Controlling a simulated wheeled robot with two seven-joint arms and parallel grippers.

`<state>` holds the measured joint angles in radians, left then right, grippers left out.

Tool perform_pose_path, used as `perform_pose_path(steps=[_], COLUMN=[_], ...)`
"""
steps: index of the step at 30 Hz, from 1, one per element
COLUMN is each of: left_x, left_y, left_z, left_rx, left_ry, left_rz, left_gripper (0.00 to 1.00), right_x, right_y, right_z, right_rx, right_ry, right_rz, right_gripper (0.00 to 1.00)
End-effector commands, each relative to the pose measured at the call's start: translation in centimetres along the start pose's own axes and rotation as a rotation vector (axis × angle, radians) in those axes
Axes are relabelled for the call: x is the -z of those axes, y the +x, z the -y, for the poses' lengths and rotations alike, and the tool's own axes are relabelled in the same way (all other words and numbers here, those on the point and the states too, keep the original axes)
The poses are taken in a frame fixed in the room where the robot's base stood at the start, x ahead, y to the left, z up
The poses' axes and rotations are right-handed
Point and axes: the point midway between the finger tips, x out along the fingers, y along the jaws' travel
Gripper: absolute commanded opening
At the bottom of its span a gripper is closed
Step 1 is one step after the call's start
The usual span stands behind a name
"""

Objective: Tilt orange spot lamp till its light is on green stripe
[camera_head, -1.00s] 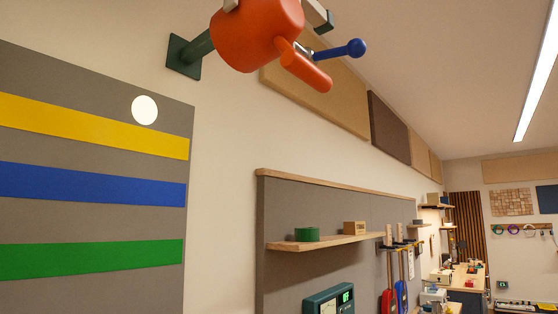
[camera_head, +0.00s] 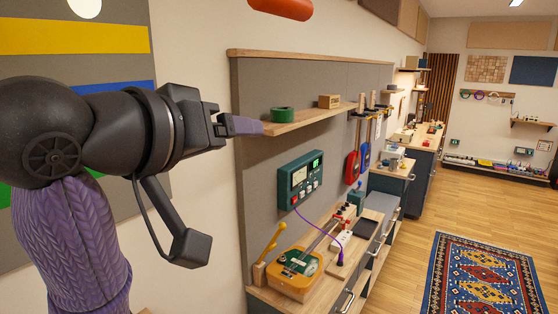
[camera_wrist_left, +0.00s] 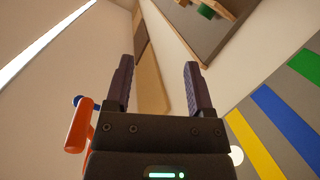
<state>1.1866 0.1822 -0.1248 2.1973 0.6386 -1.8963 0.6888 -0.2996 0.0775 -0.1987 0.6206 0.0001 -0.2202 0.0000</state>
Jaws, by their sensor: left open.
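The orange spot lamp (camera_head: 282,8) shows only as a rounded orange part at the top edge of the head view. In the left wrist view, its orange part (camera_wrist_left: 78,126) and blue knob (camera_wrist_left: 78,100) lie left of my gripper, apart from the fingers. Its white light spot (camera_head: 86,7) is on the grey board above the yellow stripe; it also shows in the wrist view (camera_wrist_left: 236,155). The green stripe (camera_head: 5,194) is mostly hidden behind my arm, but clear in the wrist view (camera_wrist_left: 305,66). My left gripper (camera_head: 240,126) is open and empty (camera_wrist_left: 158,88). My right gripper is not in view.
A wooden shelf (camera_head: 310,118) with a green roll (camera_head: 282,115) appears just behind my left fingertips; the gap is unclear. Below are a green meter box (camera_head: 300,178) and a cluttered workbench (camera_head: 337,281). Wooden floor (camera_head: 420,200) is free at right, with a patterned rug (camera_head: 480,282).

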Motion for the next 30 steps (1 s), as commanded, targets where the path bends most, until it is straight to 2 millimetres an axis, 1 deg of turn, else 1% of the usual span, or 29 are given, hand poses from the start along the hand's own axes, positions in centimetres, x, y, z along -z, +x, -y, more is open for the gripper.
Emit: perform_pose_path(steps=[1, 3, 6, 9, 11, 14, 18, 21, 25, 30], left_x=[3.0, 5.7, 7.6, 8.3, 8.6, 9.1, 9.9, 10.1, 10.2, 10.2], left_y=[-2.5, -5.5, -8.6, -9.8, -9.3, -7.3, -4.0, -2.0, -0.7, -0.3], left_z=[-2.3, -4.8, -7.2, -8.2, -8.4, -8.8, -9.3, -9.6, -9.7, -9.7], left_rx=[-0.041, -0.087, -0.127, -0.144, -0.147, -0.146, -0.145, -0.146, -0.146, -0.146], left_ry=[0.019, 0.033, 0.049, 0.056, 0.055, 0.053, 0.054, 0.054, 0.055, 0.056], left_rz=[-0.065, -0.122, -0.171, -0.189, -0.189, -0.185, -0.186, -0.186, -0.19, -0.194], left_gripper=[0.69, 0.69, 0.69, 0.69, 0.69, 0.69, 0.69, 0.69, 0.69, 0.69], right_x=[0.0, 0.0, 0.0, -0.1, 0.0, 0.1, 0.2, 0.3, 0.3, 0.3], right_y=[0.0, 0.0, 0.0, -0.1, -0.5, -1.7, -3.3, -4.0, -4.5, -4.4], right_z=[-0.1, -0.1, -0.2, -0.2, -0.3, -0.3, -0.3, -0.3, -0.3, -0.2], right_rx=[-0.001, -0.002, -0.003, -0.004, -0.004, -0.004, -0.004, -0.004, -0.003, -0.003], right_ry=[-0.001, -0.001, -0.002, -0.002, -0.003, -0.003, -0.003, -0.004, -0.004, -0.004], right_rz=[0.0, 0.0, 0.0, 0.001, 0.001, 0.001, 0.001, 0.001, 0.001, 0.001], right_gripper=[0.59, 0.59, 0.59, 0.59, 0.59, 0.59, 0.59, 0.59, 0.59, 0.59])
